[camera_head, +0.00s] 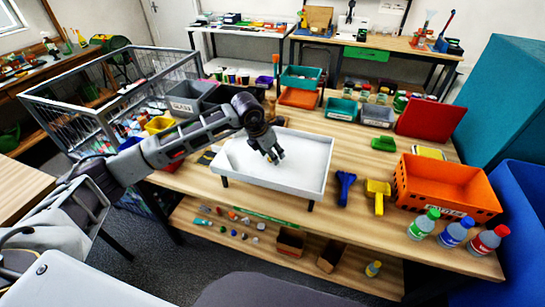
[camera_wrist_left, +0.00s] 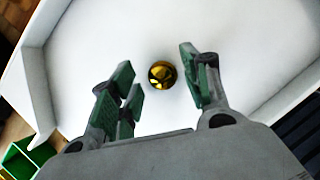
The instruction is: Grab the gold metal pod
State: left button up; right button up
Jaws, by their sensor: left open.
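The gold metal pod (camera_wrist_left: 162,74) is a small shiny gold ball with dark reflections. In the left wrist view it sits on the white tray (camera_wrist_left: 75,50), just beyond and between the fingertips. My left gripper (camera_wrist_left: 152,88) is open and empty, with green-padded fingers on either side of the pod's line. In the head view my left gripper (camera_head: 274,157) hangs over the middle of the raised white tray (camera_head: 310,185). The pod is hard to make out there, mostly hidden by the gripper. My right gripper is not in view.
The tray has raised walls and stands on short legs on the wooden table. An orange crate (camera_head: 445,182), blue scoop (camera_head: 345,188), yellow scoop (camera_head: 378,195) and several bottles are at right. Grey bins (camera_head: 190,92) and a wire cage (camera_head: 75,115) are at left.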

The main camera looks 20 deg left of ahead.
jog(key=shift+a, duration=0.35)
pick_arm(q)
jog(key=c, duration=0.7)
jog(key=shift+c, duration=0.2)
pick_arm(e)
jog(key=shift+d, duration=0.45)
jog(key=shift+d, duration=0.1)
pick_arm(q)
jog(key=shift+r, duration=0.1)
